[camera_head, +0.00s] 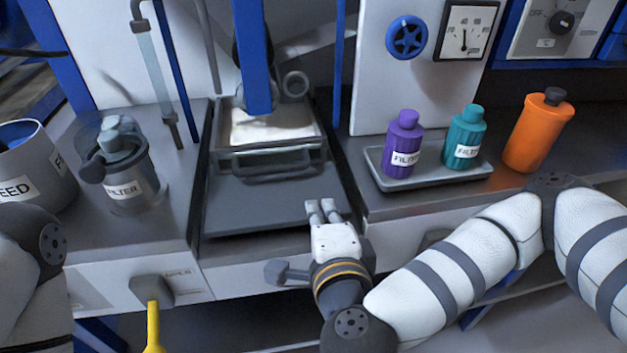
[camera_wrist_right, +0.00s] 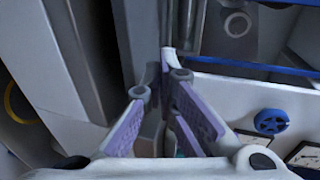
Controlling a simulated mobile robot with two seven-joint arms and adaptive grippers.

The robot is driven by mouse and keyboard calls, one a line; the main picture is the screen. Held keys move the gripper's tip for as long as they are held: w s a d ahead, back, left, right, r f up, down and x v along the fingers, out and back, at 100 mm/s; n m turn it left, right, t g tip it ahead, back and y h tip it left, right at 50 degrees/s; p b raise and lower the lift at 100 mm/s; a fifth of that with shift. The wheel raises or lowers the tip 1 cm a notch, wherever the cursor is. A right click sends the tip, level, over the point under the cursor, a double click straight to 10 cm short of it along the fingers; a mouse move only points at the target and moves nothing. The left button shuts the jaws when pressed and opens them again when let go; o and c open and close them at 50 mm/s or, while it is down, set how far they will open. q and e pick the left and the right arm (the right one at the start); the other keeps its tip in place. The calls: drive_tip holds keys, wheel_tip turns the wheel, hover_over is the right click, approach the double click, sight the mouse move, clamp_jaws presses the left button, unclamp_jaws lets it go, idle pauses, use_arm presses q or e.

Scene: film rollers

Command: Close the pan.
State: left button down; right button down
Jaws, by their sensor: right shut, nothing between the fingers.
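The pan (camera_head: 228,155) is a grey metal tray at the middle of the bench in the head view. Its top shows open, with pale whitish material (camera_head: 272,126) inside. A bar handle (camera_head: 272,174) runs along its front, above a dark flat plate (camera_head: 270,208). My right gripper (camera_head: 322,208) is over the front right edge of that plate, apart from the handle. Its fingers are shut and empty. They also meet in the right wrist view (camera_wrist_right: 165,78), where I cannot make out the pan. My left gripper is out of view; only part of that arm shows at lower left.
A blue post (camera_head: 252,55) comes down over the pan. To the right, a tray (camera_head: 430,178) holds a purple bottle (camera_head: 402,140) and a teal bottle (camera_head: 463,139); an orange bottle (camera_head: 538,132) stands beside it. A filter jar (camera_head: 127,175) and a feed bucket (camera_head: 38,170) stand left.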

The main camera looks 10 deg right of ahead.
sight(310, 161)
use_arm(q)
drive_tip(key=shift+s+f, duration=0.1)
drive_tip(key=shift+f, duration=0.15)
use_arm(e)
drive_tip(key=w, duration=0.8)
drive_tip(key=shift+d, duration=0.3)
drive_tip(key=x, duration=0.2)
drive_tip(key=r+b+x, duration=0.1)
drive_tip(key=x, duration=0.1)
drive_tip(key=shift+w+a, duration=0.1)
drive_tip(key=shift+w, duration=0.45)
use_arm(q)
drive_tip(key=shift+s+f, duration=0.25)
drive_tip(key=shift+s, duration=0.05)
use_arm(e)
drive_tip(key=shift+r, duration=0.1)
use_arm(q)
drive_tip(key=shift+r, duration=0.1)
